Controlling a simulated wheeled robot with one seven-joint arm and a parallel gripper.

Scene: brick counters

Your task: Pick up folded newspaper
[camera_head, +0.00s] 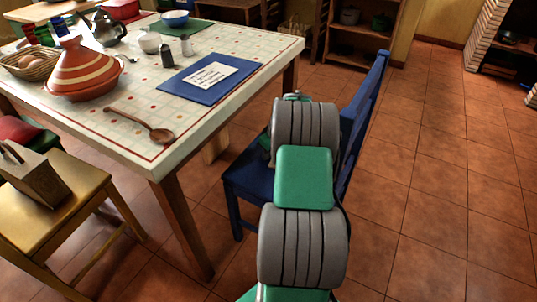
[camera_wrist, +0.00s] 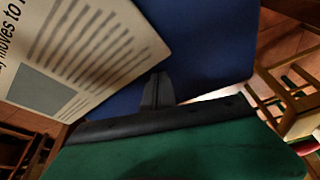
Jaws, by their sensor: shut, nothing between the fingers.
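The folded newspaper (camera_wrist: 75,50), an off-white sheet with grey text columns and a grey picture block, fills the upper left of the wrist view. It lies on a blue surface (camera_wrist: 205,50), apparently the seat of the blue chair (camera_head: 245,180) in the head view. My gripper (camera_wrist: 158,80) is shut and empty, its narrow dark fingers over the blue surface close beside the newspaper's right edge. I cannot tell whether they touch it. In the head view my own arm hides the gripper, and the newspaper cannot be seen.
The tiled table (camera_head: 135,130) stands left of the chair, with a blue mat bearing a white card (camera_head: 210,75), a wooden spoon (camera_head: 140,125) and a striped tagine (camera_head: 85,72). A yellow chair (camera_head: 60,205) stands at lower left. The right floor is clear.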

